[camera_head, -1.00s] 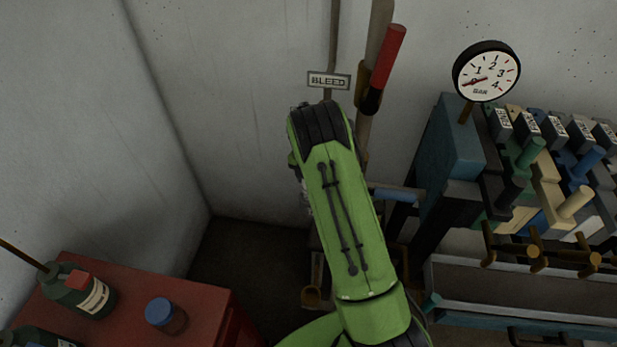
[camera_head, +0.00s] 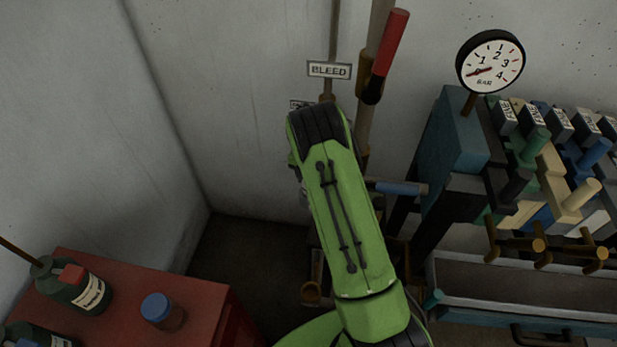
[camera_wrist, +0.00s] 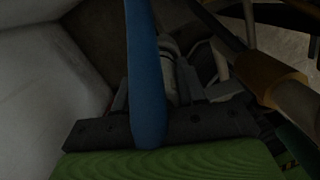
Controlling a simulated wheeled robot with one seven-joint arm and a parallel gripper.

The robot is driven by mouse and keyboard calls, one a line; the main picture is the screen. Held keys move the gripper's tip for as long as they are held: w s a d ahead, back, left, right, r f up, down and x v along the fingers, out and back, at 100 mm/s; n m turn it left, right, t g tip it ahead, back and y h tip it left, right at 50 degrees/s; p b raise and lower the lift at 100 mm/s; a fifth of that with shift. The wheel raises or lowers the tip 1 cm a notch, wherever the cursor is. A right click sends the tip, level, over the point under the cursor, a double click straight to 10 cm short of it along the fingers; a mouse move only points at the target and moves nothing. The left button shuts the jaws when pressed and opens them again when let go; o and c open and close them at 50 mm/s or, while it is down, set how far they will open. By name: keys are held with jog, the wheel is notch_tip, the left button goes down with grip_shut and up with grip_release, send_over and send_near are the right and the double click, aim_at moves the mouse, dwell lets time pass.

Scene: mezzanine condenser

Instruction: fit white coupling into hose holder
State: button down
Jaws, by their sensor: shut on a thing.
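My gripper (camera_wrist: 155,92) shows in the wrist view, its dark fingers on either side of a pale grey, rounded piece (camera_wrist: 171,72). It is shut on this piece, which looks like the white coupling in shadow. A blue bar (camera_wrist: 146,75) crosses in front of the gripper, nearer the camera, and covers part of the left finger and the piece. In the head view my green arm hides the gripper and what it holds. I cannot make out the hose holder for certain in either view.
A red-handled lever (camera_head: 388,45) and a BLEED sign (camera_head: 329,70) are above my arm. A blue handle (camera_head: 400,188) juts out right of it. A gauge (camera_head: 490,62) and a valve bank (camera_head: 545,165) stand right. A red cabinet (camera_head: 190,290) with bottles is lower left.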

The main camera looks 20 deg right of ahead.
jog(key=shift+f+b, duration=0.7)
jog(key=shift+f, duration=0.3)
jog(key=c, duration=0.6)
grip_release()
jog(key=shift+o, duration=0.2)
notch_tip(320, 180, up, 16)
jog(key=s+a+p, duration=0.1)
jog(key=p, duration=0.1)
jog(key=shift+a, duration=0.15)
jog(key=shift+f, duration=0.2)
